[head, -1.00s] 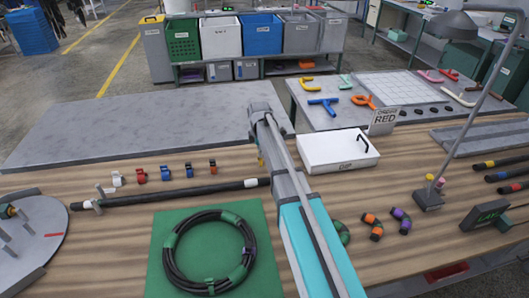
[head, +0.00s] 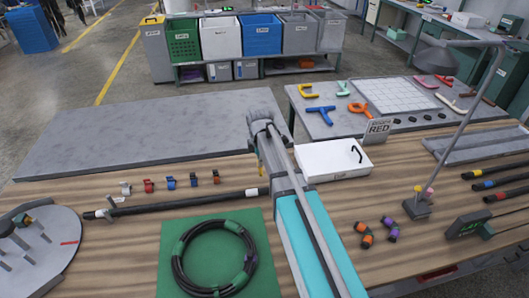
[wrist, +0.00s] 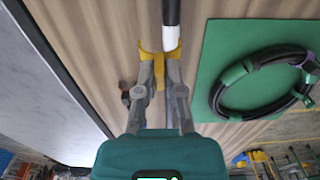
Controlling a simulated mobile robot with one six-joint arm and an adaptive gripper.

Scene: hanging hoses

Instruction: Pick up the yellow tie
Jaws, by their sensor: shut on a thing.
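The yellow tie (wrist: 160,57) is between the fingertips of my gripper (wrist: 165,72) in the wrist view. My gripper is shut on it. The tie is close to the white-banded end of a black hose (wrist: 171,12); I cannot tell whether they touch. In the head view my arm covers most of the gripper, and only a small yellow patch (head: 261,168) shows beside it. The hose (head: 180,202) lies along the wooden table, left of my arm.
Several other ties, including a red one (head: 148,185), stand in a row behind the hose. A coiled hose (head: 177,262) lies on a green mat (head: 268,280). A white lidded box (head: 330,160) stands right of my arm. A round grey plate (head: 62,257) is at the left.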

